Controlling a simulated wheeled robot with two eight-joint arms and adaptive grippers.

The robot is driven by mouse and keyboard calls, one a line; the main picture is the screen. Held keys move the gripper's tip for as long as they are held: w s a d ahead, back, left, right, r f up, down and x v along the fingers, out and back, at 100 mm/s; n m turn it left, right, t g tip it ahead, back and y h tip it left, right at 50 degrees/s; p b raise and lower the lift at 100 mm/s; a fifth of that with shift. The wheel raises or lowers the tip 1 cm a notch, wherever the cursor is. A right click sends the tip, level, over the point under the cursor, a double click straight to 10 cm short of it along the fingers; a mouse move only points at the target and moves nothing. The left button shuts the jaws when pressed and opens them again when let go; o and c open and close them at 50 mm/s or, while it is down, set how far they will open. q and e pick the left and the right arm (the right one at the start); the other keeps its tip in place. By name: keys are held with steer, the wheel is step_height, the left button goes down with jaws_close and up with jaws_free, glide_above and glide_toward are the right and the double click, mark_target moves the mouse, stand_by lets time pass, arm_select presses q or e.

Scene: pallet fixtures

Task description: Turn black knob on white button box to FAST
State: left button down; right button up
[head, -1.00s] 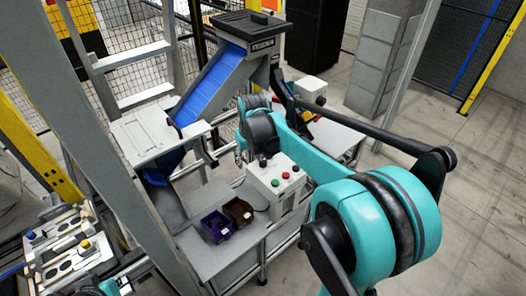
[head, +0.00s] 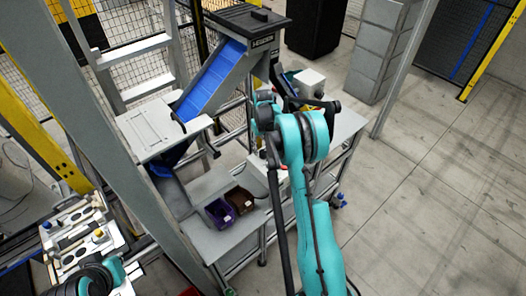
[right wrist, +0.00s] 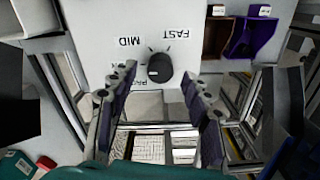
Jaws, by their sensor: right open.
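The black knob (right wrist: 160,68) sits on the white face of the button box (right wrist: 92,50) in the right wrist view, where the printing is upside down. FAST is above right of the knob, MID above left; a label further left is partly covered. A small light mark shows on the knob's lower left; its exact setting is unclear. My right gripper (right wrist: 158,78) is open, its fingers on either side of the knob; contact cannot be told. In the head view my right arm hides most of the box. Only part of my left arm shows, at bottom left, without its fingers.
A purple bin (head: 221,213) and a brown bin (head: 241,201) stand on the grey bench beside the box. A blue conveyor (head: 213,80) slopes behind. Another white box (head: 309,83) stands farther back. Open floor lies right.

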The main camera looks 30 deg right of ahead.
mark_target(263, 154)
steer(key=shift+f, duration=1.35)
jaws_close()
